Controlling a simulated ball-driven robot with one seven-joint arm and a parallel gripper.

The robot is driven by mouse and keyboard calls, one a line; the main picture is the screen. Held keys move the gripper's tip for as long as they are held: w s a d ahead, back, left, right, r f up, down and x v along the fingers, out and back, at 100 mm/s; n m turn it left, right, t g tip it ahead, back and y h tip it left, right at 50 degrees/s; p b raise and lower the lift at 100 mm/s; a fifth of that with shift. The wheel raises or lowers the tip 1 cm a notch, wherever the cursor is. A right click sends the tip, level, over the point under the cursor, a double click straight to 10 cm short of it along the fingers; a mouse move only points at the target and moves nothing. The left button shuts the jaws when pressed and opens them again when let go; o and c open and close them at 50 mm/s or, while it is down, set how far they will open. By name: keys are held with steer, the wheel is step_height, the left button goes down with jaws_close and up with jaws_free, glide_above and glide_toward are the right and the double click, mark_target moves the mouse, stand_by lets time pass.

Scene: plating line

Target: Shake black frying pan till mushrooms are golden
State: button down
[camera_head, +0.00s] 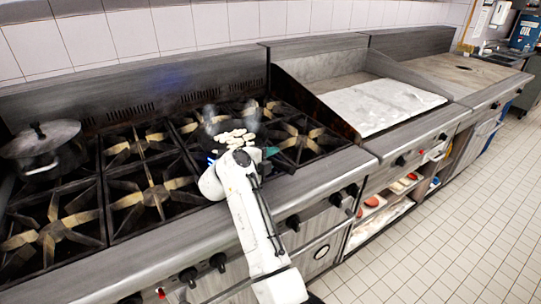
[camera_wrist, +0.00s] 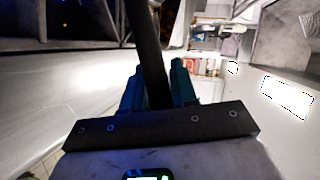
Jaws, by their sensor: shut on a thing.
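The black frying pan (camera_head: 240,123) sits over a burner on the gas range in the head view, with faint steam or haze over it. Pale sliced mushrooms (camera_head: 235,138) lie in the pan; they look whitish, and browning cannot be made out. My gripper (camera_head: 262,154) is at the near side of the pan, its teal fingers partly hidden behind my white arm. In the wrist view my gripper (camera_wrist: 157,80) is shut on the pan's dark handle (camera_wrist: 148,50), which runs up between the two fingers. Whether the pan touches the grate cannot be told.
A lidded pot (camera_head: 45,148) stands on the range's far-left burner. Several left burners (camera_head: 150,190) are bare. A flat griddle (camera_head: 385,105) lies to the right, with shelves of small items (camera_head: 385,200) below. Tiled floor (camera_head: 450,230) is clear.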

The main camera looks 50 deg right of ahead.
steer(key=shift+f+b, duration=0.7)
steer(key=shift+f, duration=1.25)
stand_by(4.7)
